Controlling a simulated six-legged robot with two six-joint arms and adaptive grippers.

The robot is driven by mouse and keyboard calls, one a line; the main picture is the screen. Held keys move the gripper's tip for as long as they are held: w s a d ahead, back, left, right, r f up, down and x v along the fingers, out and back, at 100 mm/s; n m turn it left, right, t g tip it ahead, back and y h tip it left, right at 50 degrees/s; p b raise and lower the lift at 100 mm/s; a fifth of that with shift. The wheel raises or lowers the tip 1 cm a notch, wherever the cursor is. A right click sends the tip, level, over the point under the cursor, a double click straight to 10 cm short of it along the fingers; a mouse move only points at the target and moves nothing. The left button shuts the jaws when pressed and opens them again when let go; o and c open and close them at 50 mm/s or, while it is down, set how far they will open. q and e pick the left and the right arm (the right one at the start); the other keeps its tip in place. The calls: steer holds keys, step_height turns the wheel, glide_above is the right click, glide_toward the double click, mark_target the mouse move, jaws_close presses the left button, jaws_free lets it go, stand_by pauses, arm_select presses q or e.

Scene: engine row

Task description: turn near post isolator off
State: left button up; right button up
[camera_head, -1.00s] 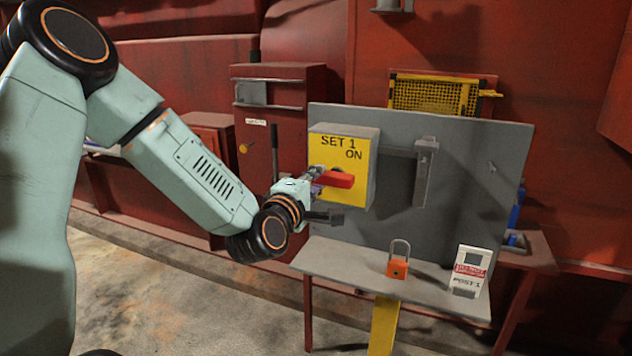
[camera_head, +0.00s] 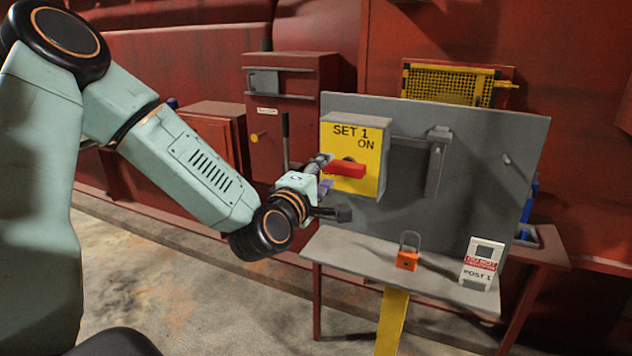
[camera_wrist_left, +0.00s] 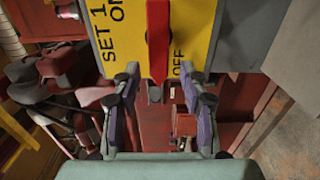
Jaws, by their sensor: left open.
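The near post isolator is a yellow-faced box (camera_head: 369,137) marked SET 1 and ON, fixed to a grey panel. In the left wrist view the yellow face (camera_wrist_left: 192,28) shows ON and OFF lettering, and the red handle (camera_wrist_left: 158,38) runs down between the fingers' line. My right gripper is not in view.
A grey shelf (camera_head: 350,252) below the panel carries an orange padlock (camera_head: 407,260) and a white POST 1 tag (camera_head: 480,264). A grey bracket (camera_head: 437,165) sits right of the box. A red cabinet (camera_head: 292,100) stands behind. Floor at lower left is clear.

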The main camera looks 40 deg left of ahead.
arm_select(q)
steer(key=shift+v, duration=2.75)
steer(key=s+d+f+m+g+h+b, duration=0.1)
steer(key=s+d+f+m+g+h, duration=0.2)
steer(key=f, duration=0.5)
steer(key=s+d+f+m+g+b, duration=0.1)
steer(key=s+d+f+m+g, duration=0.2)
steer(key=f+m, duration=0.4)
steer(key=s+d+f+m+g+h+b, duration=0.1)
steer(key=d+f+m+g+h, duration=0.2)
steer(key=f, duration=0.5)
steer(key=s+d+f+m+g+y+b, duration=0.1)
steer(key=s+d+f+m+g+b, duration=0.1)
steer(key=s+f, duration=0.9)
steer(key=s+d+f+m+g+y+b, duration=0.1)
steer(key=s+f+m+g, duration=0.4)
steer(key=s+f, duration=0.5)
steer(key=s+d+g+b, duration=0.1)
steer(key=s+d, duration=0.1)
steer(key=s, duration=0.1)
steer(key=shift+s+f+g, duration=0.15)
steer(key=shift+f+g, duration=0.15)
steer(key=shift+f, duration=0.1)
